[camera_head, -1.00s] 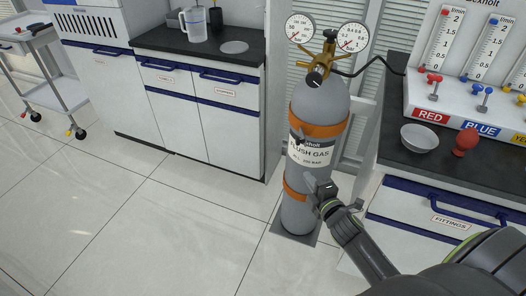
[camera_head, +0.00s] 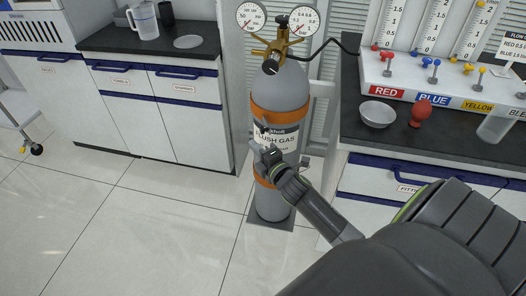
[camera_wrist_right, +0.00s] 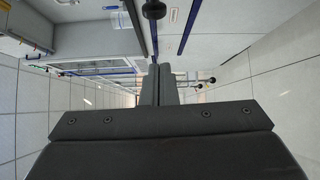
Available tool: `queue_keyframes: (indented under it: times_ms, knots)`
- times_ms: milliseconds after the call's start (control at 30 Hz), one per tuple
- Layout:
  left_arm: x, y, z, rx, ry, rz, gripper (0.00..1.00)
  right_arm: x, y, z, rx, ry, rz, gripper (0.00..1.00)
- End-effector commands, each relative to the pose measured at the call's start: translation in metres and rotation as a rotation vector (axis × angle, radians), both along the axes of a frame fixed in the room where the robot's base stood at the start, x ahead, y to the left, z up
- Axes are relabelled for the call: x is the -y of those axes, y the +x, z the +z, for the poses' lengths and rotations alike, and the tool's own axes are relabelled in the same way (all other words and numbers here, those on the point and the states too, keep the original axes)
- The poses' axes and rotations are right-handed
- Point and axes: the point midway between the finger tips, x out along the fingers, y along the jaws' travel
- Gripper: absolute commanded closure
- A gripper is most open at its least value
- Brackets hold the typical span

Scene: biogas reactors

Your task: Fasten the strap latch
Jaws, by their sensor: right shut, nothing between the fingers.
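A grey gas cylinder (camera_head: 285,90) labelled FLUSH GAS stands upright on a dark base plate, with an orange upper strap (camera_head: 282,116) and an orange lower strap (camera_head: 264,184) around it. A small dark part (camera_head: 262,128) shows at the left front near the upper strap; I cannot tell whether it is the latch or whether it is fastened. My right gripper (camera_head: 258,150) is in front of the cylinder's label, below the upper strap, and hides part of the label. In the right wrist view its fingers (camera_wrist_right: 158,78) are together with nothing between them. My left gripper is not in view.
Brass valve and two gauges (camera_head: 277,42) top the cylinder. A right counter (camera_head: 350,120) carries a white bowl (camera_head: 377,114), a red bulb (camera_head: 421,113) and the flow panel. Left cabinets (camera_head: 150,115) stand behind. The tiled floor at front left is clear.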

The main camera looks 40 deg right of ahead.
Motion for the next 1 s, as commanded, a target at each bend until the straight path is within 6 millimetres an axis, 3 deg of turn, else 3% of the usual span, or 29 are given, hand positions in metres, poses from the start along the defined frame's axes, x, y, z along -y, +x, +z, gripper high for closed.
queue_keyframes:
  times_ms: [233,500,1000]
  knots:
    - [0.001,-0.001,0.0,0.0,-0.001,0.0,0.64,0.001,0.05,0.0,0.002,0.001,0.001,1.0]
    - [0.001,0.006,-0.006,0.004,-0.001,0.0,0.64,0.034,0.034,-0.001,0.0,-0.002,0.0,1.0]
    - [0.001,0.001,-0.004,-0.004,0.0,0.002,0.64,0.039,0.032,0.001,0.0,0.001,0.001,1.0]
